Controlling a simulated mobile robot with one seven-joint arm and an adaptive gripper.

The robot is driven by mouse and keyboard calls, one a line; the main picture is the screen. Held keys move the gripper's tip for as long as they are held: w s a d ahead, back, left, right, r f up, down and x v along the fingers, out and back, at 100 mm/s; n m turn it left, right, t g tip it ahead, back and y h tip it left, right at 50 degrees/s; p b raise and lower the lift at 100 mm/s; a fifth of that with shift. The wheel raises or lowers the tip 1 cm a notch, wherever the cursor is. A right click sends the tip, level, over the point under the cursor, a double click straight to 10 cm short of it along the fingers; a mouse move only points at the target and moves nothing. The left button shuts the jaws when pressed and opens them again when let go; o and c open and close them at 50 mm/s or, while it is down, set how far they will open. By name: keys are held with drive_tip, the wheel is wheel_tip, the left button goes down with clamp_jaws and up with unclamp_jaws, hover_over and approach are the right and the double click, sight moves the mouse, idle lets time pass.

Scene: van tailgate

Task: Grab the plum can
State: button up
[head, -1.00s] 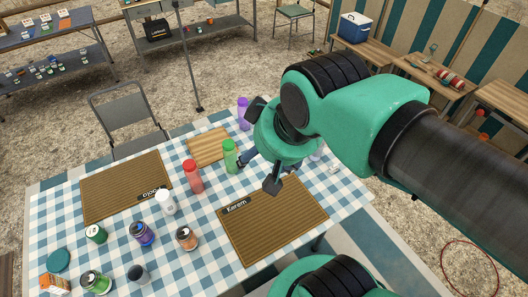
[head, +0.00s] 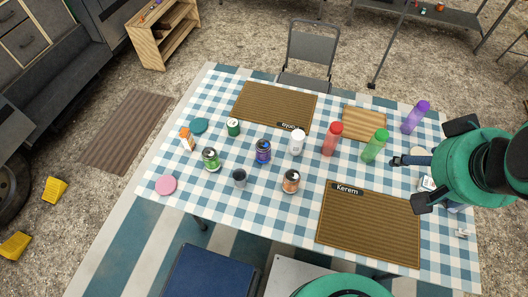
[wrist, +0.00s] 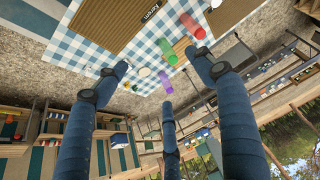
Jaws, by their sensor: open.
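Several cans stand on the checked table (head: 215,205). A blue-purple can (head: 263,152) is near the middle; its label is too small to read, so I cannot tell for sure that it is plum. A green can (head: 233,127), a green-labelled can with a silver top (head: 211,158) and an orange-brown can (head: 290,181) stand around it. My gripper (head: 427,166) is open and empty above the table's right end, well to the right of the cans. The wrist view shows its spread blue fingers (wrist: 163,88) and no can.
Between gripper and cans stand a green bottle (head: 375,146), a red bottle (head: 332,139) and a white container (head: 297,142). A purple bottle (head: 415,117) is behind. Flat mats (head: 369,225) lie front right and at the back. A dark cup (head: 239,178) is near the cans.

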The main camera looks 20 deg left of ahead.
drive_tip(key=shift+o, duration=0.5)
drive_tip(key=w+a+f+g, duration=0.25)
drive_tip(key=w+a, duration=0.55)
drive_tip(key=w, duration=0.4)
drive_tip(key=m+g, duration=0.2)
drive_tip(key=g, duration=0.1)
hover_over(262, 144)
drive_tip(key=f, duration=3.4)
drive_tip(key=shift+w+d+f, duration=0.1)
drive_tip(key=shift+d+f, duration=0.1)
drive_tip(key=shift+f, duration=0.1)
drive_tip(key=shift+a+f+m, duration=0.15)
drive_tip(key=shift+f+m, duration=0.15)
drive_tip(key=shift+f, duration=0.1)
